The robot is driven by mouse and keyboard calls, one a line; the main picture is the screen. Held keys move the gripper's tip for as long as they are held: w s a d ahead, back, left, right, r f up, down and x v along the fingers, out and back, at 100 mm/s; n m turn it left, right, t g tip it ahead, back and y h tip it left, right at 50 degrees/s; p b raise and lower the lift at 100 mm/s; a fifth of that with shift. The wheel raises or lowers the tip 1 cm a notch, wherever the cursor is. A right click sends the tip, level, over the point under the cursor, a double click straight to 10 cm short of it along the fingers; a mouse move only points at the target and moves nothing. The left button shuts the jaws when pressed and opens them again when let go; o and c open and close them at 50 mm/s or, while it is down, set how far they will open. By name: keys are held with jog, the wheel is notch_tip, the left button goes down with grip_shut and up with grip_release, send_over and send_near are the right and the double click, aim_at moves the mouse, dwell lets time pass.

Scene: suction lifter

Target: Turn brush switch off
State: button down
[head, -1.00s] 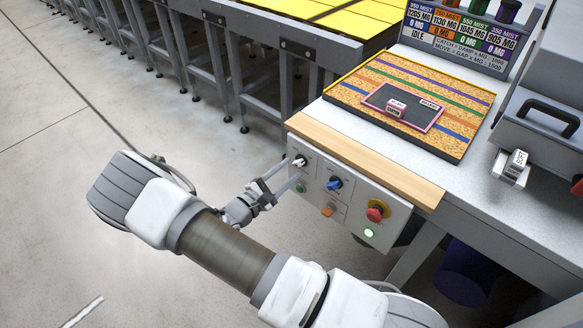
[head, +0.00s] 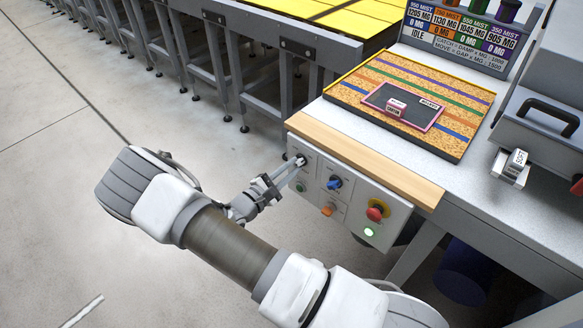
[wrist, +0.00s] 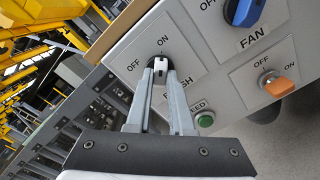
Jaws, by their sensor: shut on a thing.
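The brush switch (wrist: 160,64) is a dark round knob with a white handle, on a pale control panel (head: 318,205) at the bench front. In the wrist view it has OFF to its left and ON at its upper right; the BRUSH label below is partly hidden by a finger. My gripper (wrist: 161,78) is shut on the white handle, one finger on each side. In the head view my gripper (head: 296,166) reaches the panel's upper left, and the fingers cover much of the knob. I cannot tell exactly which label the handle points to.
A wooden edge (head: 360,158) juts above the panel. Open floor (head: 70,200) lies to the left.

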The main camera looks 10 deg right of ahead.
jog(key=shift+n, duration=0.4)
jog(key=n, duration=0.3)
jog(key=shift+n+p, duration=0.35)
jog(key=shift+n, duration=0.05)
jog(key=n, duration=0.4)
jog(key=shift+p, duration=0.35)
jog(key=n, duration=0.5)
jog(key=shift+p, duration=0.35)
jog(key=n, duration=0.4)
jog(key=shift+n+p, duration=0.3)
jog(key=c, duration=0.8)
grip_release()
